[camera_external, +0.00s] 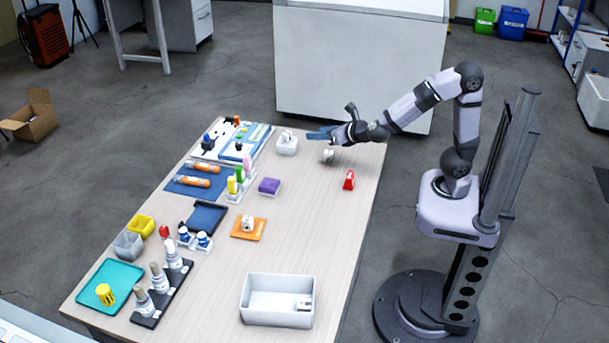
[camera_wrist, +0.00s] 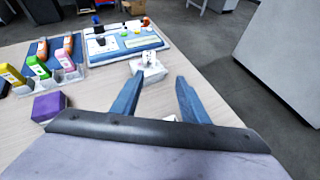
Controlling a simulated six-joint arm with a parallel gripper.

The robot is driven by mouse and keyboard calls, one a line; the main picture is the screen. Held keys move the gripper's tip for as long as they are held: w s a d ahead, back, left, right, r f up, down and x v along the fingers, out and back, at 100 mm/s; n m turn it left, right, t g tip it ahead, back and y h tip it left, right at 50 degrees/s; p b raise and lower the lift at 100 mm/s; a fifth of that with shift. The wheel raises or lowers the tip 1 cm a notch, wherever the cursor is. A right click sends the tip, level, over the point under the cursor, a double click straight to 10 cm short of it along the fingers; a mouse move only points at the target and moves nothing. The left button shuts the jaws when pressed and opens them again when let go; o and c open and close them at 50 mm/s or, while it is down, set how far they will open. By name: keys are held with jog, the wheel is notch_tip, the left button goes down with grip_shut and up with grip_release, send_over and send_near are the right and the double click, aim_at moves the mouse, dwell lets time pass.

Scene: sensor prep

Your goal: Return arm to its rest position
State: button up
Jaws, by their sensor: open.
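My gripper (camera_external: 322,134) hangs over the far right end of the table (camera_external: 318,228), its blue fingers pointing left. In the wrist view my gripper (camera_wrist: 158,98) has its two blue fingers spread apart with nothing between them. A small white item (camera_external: 328,155) stands on the table just below the gripper; in the wrist view it is mostly hidden behind the gripper. A white container with a white piece in it (camera_external: 287,143) stands just left of the fingers, and it also shows beyond the fingertips in the wrist view (camera_wrist: 149,69).
A red item (camera_external: 349,181), a purple block (camera_external: 269,186) and an orange pad with a white piece (camera_external: 248,228) lie nearby. A white bin (camera_external: 277,299) is at the near edge. Racks, trays and bottles fill the left side. The table's right strip is mostly clear.

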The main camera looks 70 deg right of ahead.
jog(key=s+d+r+m+g+p, duration=0.2)
jog(key=s+d+m+g+p, duration=0.15)
jog(key=s+m+p, duration=0.35)
jog(key=s+d+r+m+g+p, duration=0.1)
jog(key=s+d+m+g+p, duration=0.25)
jog(key=s+m+p, duration=0.45)
jog(key=s+a+r+m+g+y+p, duration=0.4)
jog(key=s+a+m+p, duration=0.4)
jog(key=m, duration=0.6)
jog(key=shift+s+a+r+m+g+y, duration=0.3)
jog(key=shift+s+a+r+y, duration=0.2)
jog(key=shift+a+y, duration=0.3)
